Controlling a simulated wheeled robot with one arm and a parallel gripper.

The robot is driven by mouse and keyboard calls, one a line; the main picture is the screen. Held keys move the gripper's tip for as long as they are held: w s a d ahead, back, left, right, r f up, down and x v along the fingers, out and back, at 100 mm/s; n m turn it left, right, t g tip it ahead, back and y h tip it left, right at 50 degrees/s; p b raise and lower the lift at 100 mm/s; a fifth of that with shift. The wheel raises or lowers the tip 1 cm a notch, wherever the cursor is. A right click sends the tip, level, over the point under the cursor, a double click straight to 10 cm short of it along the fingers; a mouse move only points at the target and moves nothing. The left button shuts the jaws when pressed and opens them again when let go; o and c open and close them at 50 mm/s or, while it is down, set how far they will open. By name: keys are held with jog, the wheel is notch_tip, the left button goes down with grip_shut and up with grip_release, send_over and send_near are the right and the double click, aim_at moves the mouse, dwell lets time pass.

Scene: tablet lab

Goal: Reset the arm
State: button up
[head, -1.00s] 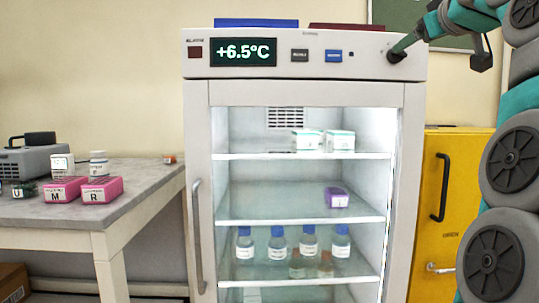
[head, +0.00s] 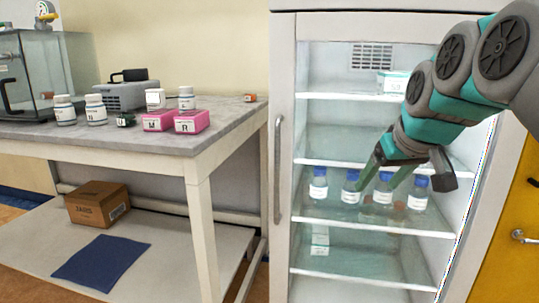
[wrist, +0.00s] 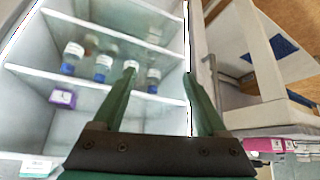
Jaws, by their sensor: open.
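My gripper (head: 380,187) is open, with its two green fingers apart and nothing between them. In the head view it points down in front of the glass-fronted fridge (head: 283,110), overlapping the shelf of blue-capped bottles (head: 318,186). My arm covers the fridge's upper right part. In the wrist view, which looks upside down, the gripper (wrist: 160,72) has one finger over the fridge interior and the other beside the fridge's edge. I cannot tell how far the fingertips are from the glass.
A grey table (head: 230,125) on the left holds pink boxes (head: 192,122), white bottles (head: 65,110) and a glass-walled case (head: 45,65). A cardboard box (head: 97,203) and a blue mat (head: 100,259) lie below. A purple box (wrist: 62,97) shows inside the fridge. A yellow cabinet (head: 510,250) stands right.

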jog(key=s+a+f+g, duration=0.2)
jog(key=s+f+g, duration=0.1)
jog(key=s+f, duration=0.6)
jog(key=s+a+f+m+g, duration=0.1)
jog(key=s+a+f+g, duration=0.1)
jog(key=s+f, duration=0.7)
jog(key=s+a+f+g, duration=0.1)
jog(key=s+f+g, duration=0.2)
jog(key=s+f, duration=0.7)
jog(key=shift+s+a+g+h, duration=0.35)
jog(key=shift+a+g+h, duration=0.05)
